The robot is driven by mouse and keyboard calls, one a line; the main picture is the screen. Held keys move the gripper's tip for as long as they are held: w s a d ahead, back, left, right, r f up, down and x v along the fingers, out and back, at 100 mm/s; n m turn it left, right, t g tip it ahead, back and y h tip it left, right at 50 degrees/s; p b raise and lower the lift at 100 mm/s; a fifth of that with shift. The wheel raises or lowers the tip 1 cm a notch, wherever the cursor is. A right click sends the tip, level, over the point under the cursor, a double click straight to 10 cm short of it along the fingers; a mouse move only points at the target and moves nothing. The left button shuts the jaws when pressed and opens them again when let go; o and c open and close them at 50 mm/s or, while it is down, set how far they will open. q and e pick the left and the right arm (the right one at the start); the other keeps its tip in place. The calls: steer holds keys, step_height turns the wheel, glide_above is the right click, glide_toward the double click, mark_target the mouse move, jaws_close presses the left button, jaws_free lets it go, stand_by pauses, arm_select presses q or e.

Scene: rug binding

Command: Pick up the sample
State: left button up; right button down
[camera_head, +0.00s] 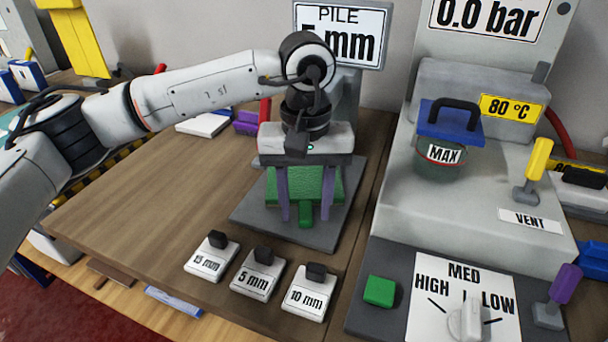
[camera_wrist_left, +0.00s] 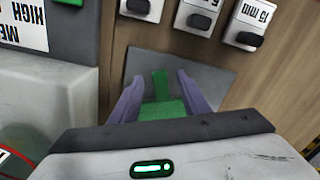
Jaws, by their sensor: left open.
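The green sample (camera_head: 302,184) sits on a dark grey plate (camera_head: 264,221) under the display reading PILE 5 mm. A narrow green tab sticks out from its front edge. In the left wrist view the sample (camera_wrist_left: 162,110) shows partly, its rear hidden by my gripper body. My left gripper (camera_head: 305,212) is over the sample, pointing down, with its two purple fingers apart. In the wrist view the fingers (camera_wrist_left: 160,78) stand on either side of the tab, with gaps. I cannot tell whether they touch the sample. My right gripper is not in view.
Three labelled blocks with black knobs, 15 mm (camera_head: 209,262), 5 mm (camera_head: 257,279) and 10 mm (camera_head: 305,296), stand in front of the plate. A grey machine (camera_head: 500,190) with a MAX pot (camera_head: 441,163) and levers is at the right. The wooden table (camera_head: 150,205) is clear to the left.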

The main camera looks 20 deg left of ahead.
arm_select(q)
steer(key=shift+f, duration=0.8)
jaws_close()
steer(key=shift+r, duration=0.2)
